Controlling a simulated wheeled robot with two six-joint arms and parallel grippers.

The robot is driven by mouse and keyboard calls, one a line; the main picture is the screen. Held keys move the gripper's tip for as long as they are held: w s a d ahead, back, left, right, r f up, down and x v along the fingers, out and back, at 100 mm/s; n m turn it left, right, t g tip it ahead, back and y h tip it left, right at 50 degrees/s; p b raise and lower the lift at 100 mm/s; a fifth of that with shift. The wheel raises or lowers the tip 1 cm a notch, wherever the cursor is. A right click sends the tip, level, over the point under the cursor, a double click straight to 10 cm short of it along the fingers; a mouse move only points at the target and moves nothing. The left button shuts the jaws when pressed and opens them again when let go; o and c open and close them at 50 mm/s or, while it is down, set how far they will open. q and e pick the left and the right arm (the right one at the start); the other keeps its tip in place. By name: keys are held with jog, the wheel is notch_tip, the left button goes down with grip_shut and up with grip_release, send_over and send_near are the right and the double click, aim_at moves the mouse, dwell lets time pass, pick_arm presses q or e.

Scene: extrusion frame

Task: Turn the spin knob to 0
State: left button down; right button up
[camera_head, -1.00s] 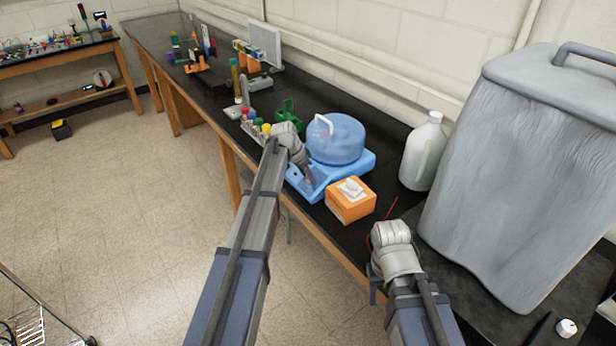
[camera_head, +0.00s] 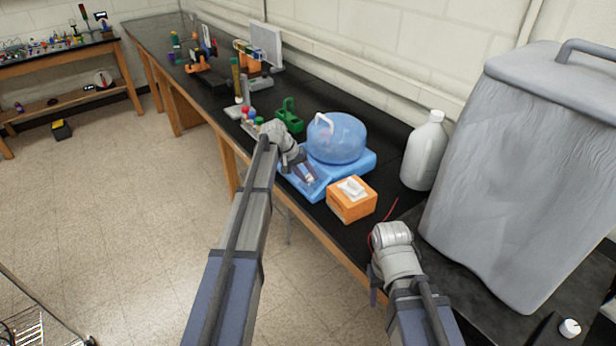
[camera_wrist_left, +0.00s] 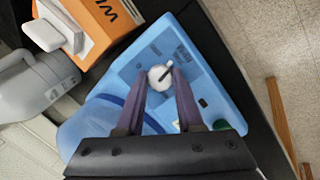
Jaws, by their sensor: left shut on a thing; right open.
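The white round knob (camera_wrist_left: 160,75) has a dark pointer mark and sits on the front panel of the blue machine (camera_wrist_left: 205,60). In the head view the blue machine (camera_head: 318,186) stands on the black bench under a clear blue dome (camera_head: 338,140). My left gripper (camera_wrist_left: 159,77) is shut on the knob, one finger on each side of it. In the head view my left gripper (camera_head: 306,178) reaches down to the panel, with the knob partly hidden. My right gripper (camera_head: 376,290) hangs low near the bench's front edge, empty, its fingers mostly hidden by the wrist.
An orange tissue box (camera_head: 351,200) stands right of the blue machine. A white jug (camera_head: 424,152) and a large grey container (camera_head: 520,180) are further right. A green rack (camera_head: 289,116) stands to the left. Another white knob (camera_head: 569,328) shows at lower right.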

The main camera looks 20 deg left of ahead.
pick_arm(q)
jog(key=n+h+b, duration=0.1)
jog(key=n, duration=0.4)
jog(key=shift+s+f, duration=0.1)
jog(key=n+t+b, duration=0.1)
jog(key=n, duration=0.5)
jog(key=shift+s+a+h, duration=0.1)
jog(key=shift+h, duration=0.2)
jog(key=n+t+b, duration=0.1)
jog(key=n, duration=0.4)
jog(key=shift+n, duration=0.3)
jog(key=n+t, duration=0.1)
jog(key=n, duration=0.4)
jog(key=shift+n, duration=0.4)
jog(key=c, duration=0.5)
grip_release()
jog(key=shift+c, duration=0.2)
